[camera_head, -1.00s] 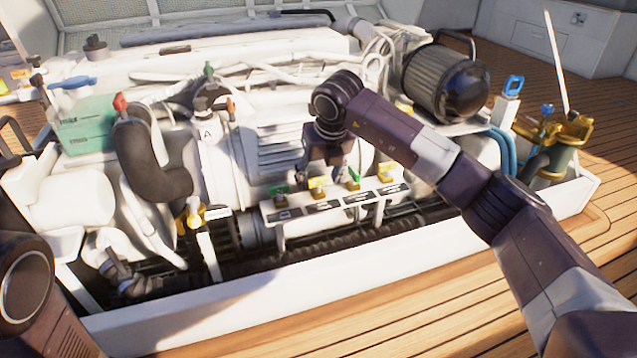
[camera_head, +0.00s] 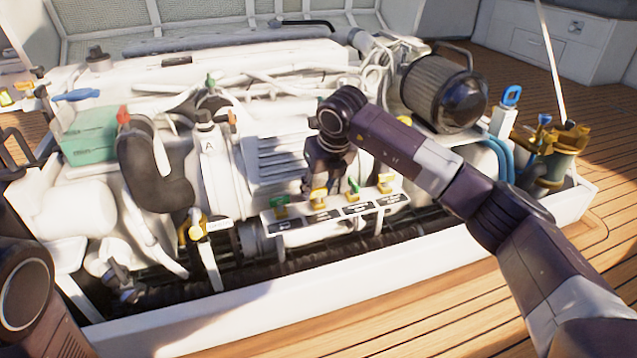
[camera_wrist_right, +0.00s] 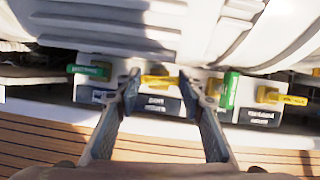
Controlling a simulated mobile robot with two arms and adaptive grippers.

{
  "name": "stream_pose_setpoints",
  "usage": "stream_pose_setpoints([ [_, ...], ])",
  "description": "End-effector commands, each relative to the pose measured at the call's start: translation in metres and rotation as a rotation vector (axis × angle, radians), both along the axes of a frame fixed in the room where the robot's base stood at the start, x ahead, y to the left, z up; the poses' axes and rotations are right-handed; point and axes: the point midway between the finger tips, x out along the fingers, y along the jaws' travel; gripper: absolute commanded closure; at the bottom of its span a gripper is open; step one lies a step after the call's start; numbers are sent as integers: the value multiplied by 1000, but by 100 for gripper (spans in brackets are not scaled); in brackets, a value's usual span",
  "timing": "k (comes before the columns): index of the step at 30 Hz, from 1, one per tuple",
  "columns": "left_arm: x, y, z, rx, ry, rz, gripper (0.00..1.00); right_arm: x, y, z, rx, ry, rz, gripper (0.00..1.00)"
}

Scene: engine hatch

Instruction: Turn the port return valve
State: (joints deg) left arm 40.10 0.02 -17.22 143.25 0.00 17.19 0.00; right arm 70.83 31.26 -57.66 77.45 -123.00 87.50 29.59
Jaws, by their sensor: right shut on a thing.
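A white valve shelf (camera_head: 333,222) with dark label plates runs along the engine's front. From the left it bears a green (camera_head: 281,206), a yellow (camera_head: 318,197), a green (camera_head: 354,189) and a yellow valve (camera_head: 385,183). My right gripper (camera_head: 320,188) reaches down at the second valve. In the right wrist view, its two fingers (camera_wrist_right: 160,84) are shut on the ends of that yellow handle (camera_wrist_right: 160,81), which lies crosswise between the tips. My left gripper is out of view; only part of the left arm shows.
The neighbouring green handles (camera_wrist_right: 88,72) (camera_wrist_right: 230,90) sit close beside my right fingers. The ribbed engine housing (camera_head: 280,158) rises just behind the shelf. A white hatch rim (camera_head: 300,300) borders the front, with open wooden deck (camera_head: 450,310) beyond it.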

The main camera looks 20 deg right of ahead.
Motion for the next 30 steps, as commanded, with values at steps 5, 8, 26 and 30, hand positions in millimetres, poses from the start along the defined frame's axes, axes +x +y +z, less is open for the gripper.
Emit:
stream_pose_setpoints([
  [5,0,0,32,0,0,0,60,-1,-2,6,0,4,125,88],
  [8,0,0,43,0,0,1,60,0,-2,6,1,3,196,88],
  [26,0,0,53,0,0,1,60,0,-2,0,0,-1,306,61],
  [30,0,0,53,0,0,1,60,0,-2,0,0,-1,306,46],
])
